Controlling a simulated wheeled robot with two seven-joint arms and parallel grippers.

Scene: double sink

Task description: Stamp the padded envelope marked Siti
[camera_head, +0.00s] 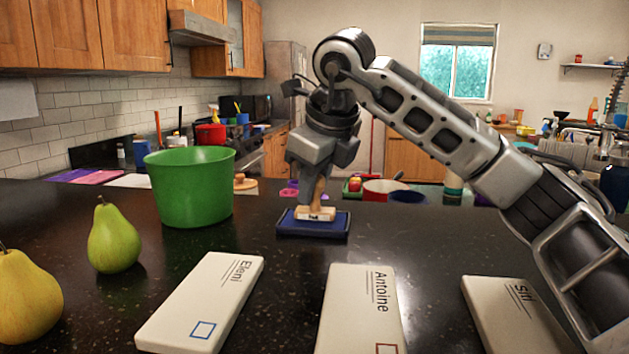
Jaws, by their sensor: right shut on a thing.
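Three padded envelopes lie in a row at the front of the dark counter. The envelope marked Siti (503,308) is at the right, partly hidden by my right arm and cut by the frame's lower edge. The envelope marked Antoine (354,310) is in the middle and the one marked Eleni (207,297) is at the left. My right gripper (320,190) points down and is shut on the wooden handle of a stamp (316,213). The stamp is upright at the blue ink pad (313,231); I cannot tell whether they touch. My left gripper is out of view.
A green bucket (190,187) stands left of the ink pad. A green pear (114,238) and a yellow pear (24,290) are at the left. Bowls and other items lie behind the pad. The counter between pad and envelopes is clear.

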